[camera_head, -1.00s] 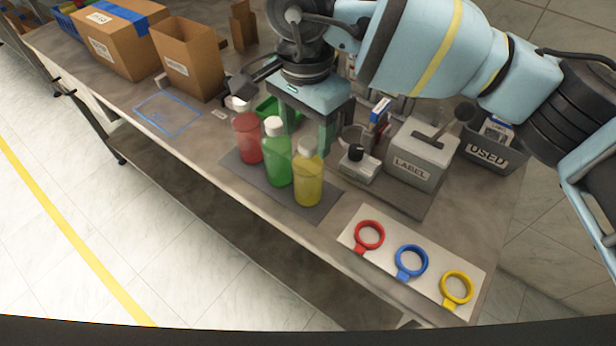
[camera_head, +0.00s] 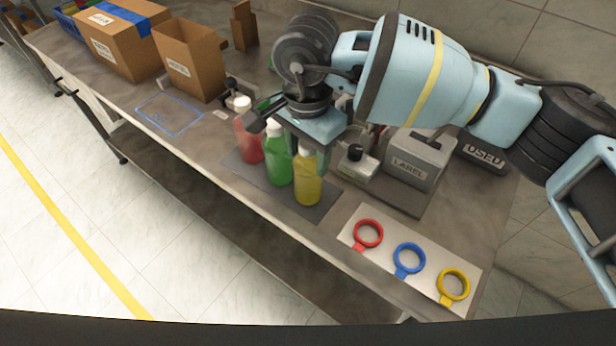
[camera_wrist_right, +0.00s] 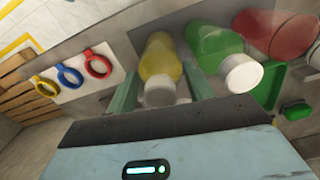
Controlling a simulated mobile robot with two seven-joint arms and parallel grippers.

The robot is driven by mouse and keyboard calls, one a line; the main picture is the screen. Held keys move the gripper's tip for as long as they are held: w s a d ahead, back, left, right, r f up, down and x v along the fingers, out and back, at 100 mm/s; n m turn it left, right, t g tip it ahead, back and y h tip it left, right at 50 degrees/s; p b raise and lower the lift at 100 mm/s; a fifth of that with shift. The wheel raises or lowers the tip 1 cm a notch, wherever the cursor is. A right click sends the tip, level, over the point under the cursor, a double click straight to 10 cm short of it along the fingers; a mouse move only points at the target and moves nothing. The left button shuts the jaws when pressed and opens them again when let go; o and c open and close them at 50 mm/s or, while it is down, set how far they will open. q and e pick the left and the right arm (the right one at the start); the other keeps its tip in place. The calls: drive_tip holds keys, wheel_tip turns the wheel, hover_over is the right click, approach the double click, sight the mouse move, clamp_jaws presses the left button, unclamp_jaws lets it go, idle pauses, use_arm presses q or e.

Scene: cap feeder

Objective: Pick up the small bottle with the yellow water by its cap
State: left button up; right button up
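The yellow bottle (camera_head: 308,189) stands upright at the right end of a row of three on a dark mat (camera_head: 325,208). My right gripper (camera_head: 308,158) is above it and covers part of its cap in the head view. In the right wrist view the yellow bottle (camera_wrist_right: 160,58) and its white cap (camera_wrist_right: 160,92) lie between the two spread fingers of the right gripper (camera_wrist_right: 160,78). Gaps show at both sides, so it is open and holds nothing. My left gripper is not in view.
The green bottle (camera_head: 279,168) stands close beside the yellow one, near one finger. The red bottle (camera_head: 249,148) is farther left. A grey LABEL box (camera_head: 415,162) is to the right. A white board (camera_head: 385,262) with red, blue and yellow rings lies at front right.

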drive_tip(key=c, duration=0.4)
drive_tip(key=shift+c, duration=0.3)
drive_tip(key=shift+r, duration=0.1)
drive_tip(key=shift+r, duration=0.75)
drive_tip(key=shift+s+d+r+b, duration=0.1)
drive_tip(key=shift+r+b, duration=0.05)
drive_tip(key=shift+r, duration=0.35)
drive_tip(key=shift+s+d+r+b, duration=0.1)
drive_tip(key=shift+r+b, duration=0.05)
drive_tip(key=shift+r, duration=0.3)
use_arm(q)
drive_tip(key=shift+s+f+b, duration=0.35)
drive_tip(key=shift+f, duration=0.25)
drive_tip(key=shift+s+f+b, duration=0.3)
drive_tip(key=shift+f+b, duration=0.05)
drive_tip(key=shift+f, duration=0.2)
use_arm(e)
drive_tip(key=s+d+r, duration=0.1)
drive_tip(key=s+d, duration=0.8)
drive_tip(key=s, duration=0.3)
drive_tip(key=shift+d+r, duration=0.25)
drive_tip(key=shift+s, duration=0.1)
